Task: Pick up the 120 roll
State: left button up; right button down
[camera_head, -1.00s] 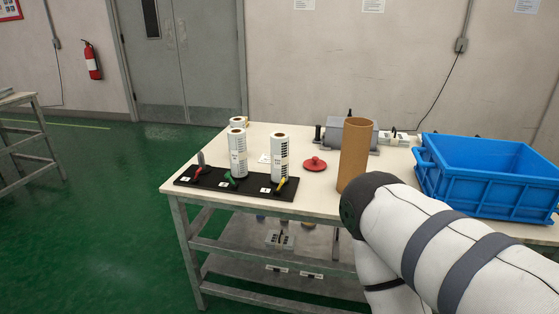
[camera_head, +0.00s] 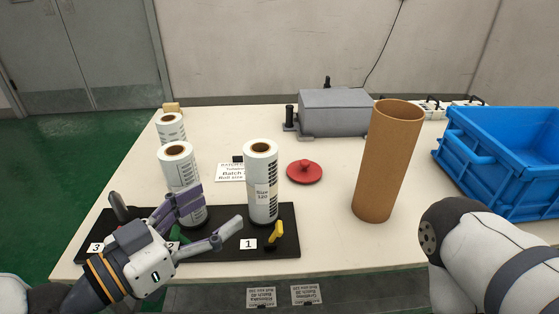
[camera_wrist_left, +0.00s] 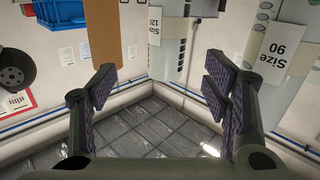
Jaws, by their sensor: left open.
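The 120 roll (camera_head: 261,172) is a white upright roll labelled "Size 120", standing on a black base at the place marked 1. It shows upside down in the left wrist view (camera_wrist_left: 168,45), ahead of the gap between the fingers. My left gripper (camera_head: 211,214) is open and empty, left of and nearer than the 120 roll.
The black base (camera_head: 285,240) has a yellow lever (camera_head: 276,232) by the 120 roll. A third roll (camera_head: 171,129) stands behind. A red disc with a knob (camera_head: 304,172), a brown tube (camera_head: 388,165), a grey machine (camera_head: 335,113) and a blue crate (camera_head: 510,160) stand to the right.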

aim_at(250, 173)
pick_arm(q)
jog(key=shift+m+t, duration=0.3)
jog(key=x, duration=0.4)
jog(key=r+x, duration=0.1)
jog(key=x, duration=0.7)
jog(key=shift+w+r, duration=0.15)
jog(key=shift+w, duration=0.45)
jog(key=shift+a, duration=0.1)
jog(key=c, duration=1.3)
pick_arm(e)
jog(key=shift+s+a+f, duration=0.1)
jog(key=shift+s+f, duration=0.1)
jog(key=shift+f, duration=0.1)
pick_arm(q)
jog(key=shift+c, duration=0.2)
